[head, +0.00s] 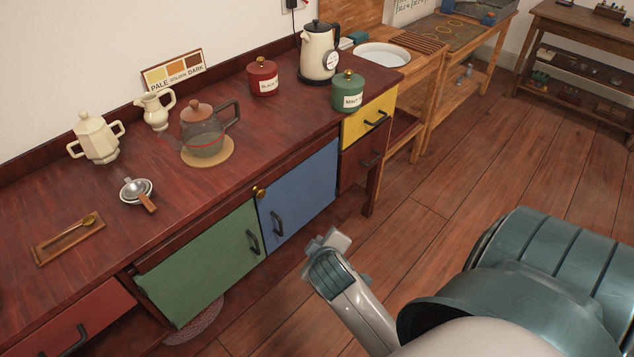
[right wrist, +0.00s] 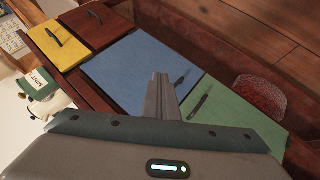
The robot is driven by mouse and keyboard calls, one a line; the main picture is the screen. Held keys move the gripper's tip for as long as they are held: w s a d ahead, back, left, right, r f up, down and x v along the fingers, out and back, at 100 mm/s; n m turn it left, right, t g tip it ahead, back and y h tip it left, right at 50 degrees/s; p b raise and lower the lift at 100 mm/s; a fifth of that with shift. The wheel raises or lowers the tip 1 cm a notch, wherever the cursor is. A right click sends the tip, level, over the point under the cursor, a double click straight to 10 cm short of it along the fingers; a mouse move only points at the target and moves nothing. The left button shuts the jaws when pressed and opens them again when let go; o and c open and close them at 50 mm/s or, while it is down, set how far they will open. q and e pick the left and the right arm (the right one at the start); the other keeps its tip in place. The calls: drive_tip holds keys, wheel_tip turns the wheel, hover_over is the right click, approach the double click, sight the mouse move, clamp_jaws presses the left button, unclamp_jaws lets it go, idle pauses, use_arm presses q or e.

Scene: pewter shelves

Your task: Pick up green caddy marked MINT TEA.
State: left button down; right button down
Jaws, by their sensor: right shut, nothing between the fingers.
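The green caddy (head: 348,91) with a brass knob and a label reading "MINT" stands upright at the right end of the dark red counter, near its front edge. My right gripper (head: 328,243) is low in front of the counter, beside the blue door and well away from the caddy. In the right wrist view its fingers (right wrist: 161,95) are together with nothing between them. My left gripper is not in view.
A red caddy (head: 262,77) and a cream kettle (head: 319,52) stand close to the green caddy. A glass teapot (head: 204,130), cream jug (head: 155,109), sugar pot (head: 96,138) and strainer (head: 136,190) stand further left. The floor (head: 430,200) right of the counter is clear.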

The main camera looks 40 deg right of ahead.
drive_tip(key=s+a+f+m+g+y, duration=0.1)
drive_tip(key=s+a+f+g+y, duration=0.15)
drive_tip(key=s+a+f, duration=0.35)
drive_tip(key=s+a+f+g+y, duration=0.1)
drive_tip(key=s+a+f+y, duration=0.25)
drive_tip(key=s+a, duration=0.4)
drive_tip(key=s+a+f, duration=0.1)
drive_tip(key=s+f, duration=0.1)
drive_tip(key=f, duration=0.8)
drive_tip(key=s+a+f+t, duration=0.1)
drive_tip(key=s+f, duration=0.1)
drive_tip(key=f, duration=0.9)
drive_tip(key=s+a+f+y, duration=0.1)
drive_tip(key=s+a+f, duration=0.1)
drive_tip(key=f, duration=0.9)
drive_tip(key=shift+s+t, duration=0.35)
drive_tip(key=shift+s, duration=0.15)
drive_tip(key=shift+a+f, duration=0.1)
